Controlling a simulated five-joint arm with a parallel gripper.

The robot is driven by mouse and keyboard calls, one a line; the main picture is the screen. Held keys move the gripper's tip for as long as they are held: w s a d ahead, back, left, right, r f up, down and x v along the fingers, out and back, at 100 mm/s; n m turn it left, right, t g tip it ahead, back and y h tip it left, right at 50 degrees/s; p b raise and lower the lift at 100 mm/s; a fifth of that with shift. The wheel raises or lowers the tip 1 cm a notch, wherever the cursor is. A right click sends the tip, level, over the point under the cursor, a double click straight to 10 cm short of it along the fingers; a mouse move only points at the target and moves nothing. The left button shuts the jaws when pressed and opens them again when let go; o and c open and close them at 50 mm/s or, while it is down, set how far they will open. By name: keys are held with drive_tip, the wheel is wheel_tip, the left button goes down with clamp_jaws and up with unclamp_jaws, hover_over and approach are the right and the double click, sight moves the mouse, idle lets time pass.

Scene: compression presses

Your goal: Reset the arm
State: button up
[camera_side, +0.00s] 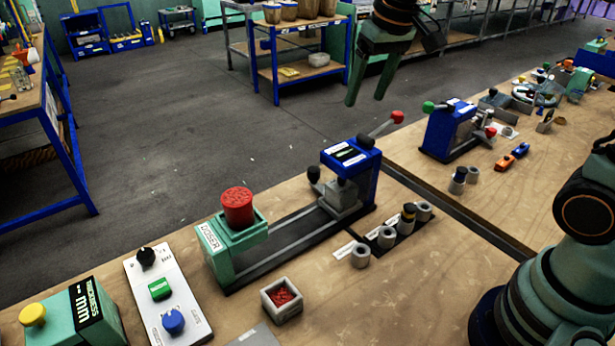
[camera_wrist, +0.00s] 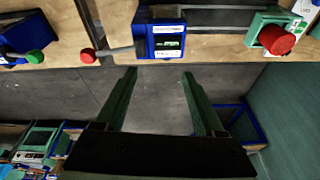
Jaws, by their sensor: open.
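My gripper (camera_side: 367,95) is raised high above the bench, beyond its far edge, with its two green fingers pointing down. In the wrist view my gripper (camera_wrist: 160,75) has its fingers spread wide apart with nothing between them. The blue press (camera_side: 350,170) stands on the bench below it, with a lever ending in a red knob. The blue press also shows in the wrist view (camera_wrist: 163,35). The green doser (camera_side: 232,240) with a red cylinder on top (camera_side: 237,207) stands at the left end of the rail.
A second blue press (camera_side: 448,130) with green and red knobs stands to the right. Several grey cylinders (camera_side: 387,237) stand in a row. A grey box of red pellets (camera_side: 282,297), a control panel (camera_side: 165,300) and a green yellow-button box (camera_side: 75,318) are in front. Space around my gripper is clear.

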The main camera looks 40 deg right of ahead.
drive_tip(key=s+f+n+t, duration=0.1)
drive_tip(key=s+f+t, duration=0.1)
drive_tip(key=s, duration=1)
drive_tip(key=shift+d+f+t, duration=0.15)
drive_tip(key=shift+d+t, duration=0.15)
drive_tip(key=shift+d, duration=0.15)
